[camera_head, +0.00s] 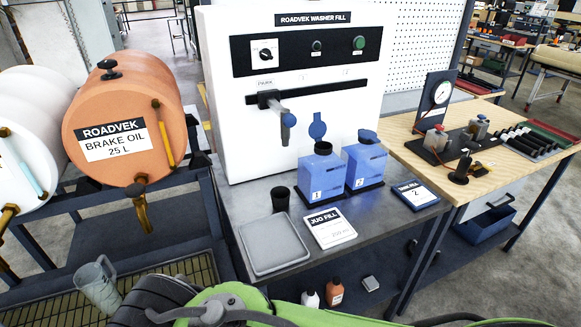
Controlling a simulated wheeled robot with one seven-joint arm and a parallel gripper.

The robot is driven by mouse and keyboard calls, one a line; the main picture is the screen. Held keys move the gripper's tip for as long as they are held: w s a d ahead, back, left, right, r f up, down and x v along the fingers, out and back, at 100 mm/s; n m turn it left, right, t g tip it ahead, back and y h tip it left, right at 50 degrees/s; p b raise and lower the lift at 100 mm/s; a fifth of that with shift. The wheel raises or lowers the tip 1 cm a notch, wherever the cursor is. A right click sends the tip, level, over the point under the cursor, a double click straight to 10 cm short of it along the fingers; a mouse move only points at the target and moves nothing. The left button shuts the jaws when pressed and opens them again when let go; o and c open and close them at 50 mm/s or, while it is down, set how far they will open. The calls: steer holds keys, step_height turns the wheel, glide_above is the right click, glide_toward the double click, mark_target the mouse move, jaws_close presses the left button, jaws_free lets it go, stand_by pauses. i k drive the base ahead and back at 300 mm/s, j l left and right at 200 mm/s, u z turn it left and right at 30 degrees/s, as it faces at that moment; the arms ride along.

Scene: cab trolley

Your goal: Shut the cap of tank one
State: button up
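Tank one (313,180) is a blue box-shaped tank marked 1, standing upright on the grey bench in front of the white washer-fill machine. Its round blue cap (317,126) stands up above the dark neck opening (323,148), so the cap is open. Tank two (361,169), marked 2, stands close to the right of tank one. Its blue cap (368,136) lies flat over its top and looks shut. My gripper is not in view.
The machine's spout (285,108) hangs left of tank one's cap. A black cup (280,198), grey tray (272,258) and jug-fill card (330,231) are on the bench. A clear jug (97,287) is lower left. Green and black parts cross the bottom edge.

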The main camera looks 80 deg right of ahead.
mark_target(318, 128)
steer(key=z, duration=2.9)
steer(key=i+l+u, duration=0.2)
steer(key=l+u, duration=0.25)
steer(key=i+l+u, duration=0.1)
steer(key=l+u, duration=0.85)
steer(key=l, duration=0.15)
steer(key=k+l+u, duration=0.1)
steer(key=l+u, duration=0.35)
steer(key=k+l+u, duration=0.2)
steer(key=l+u, duration=0.3)
steer(key=l, duration=0.15)
steer(key=i, duration=0.5)
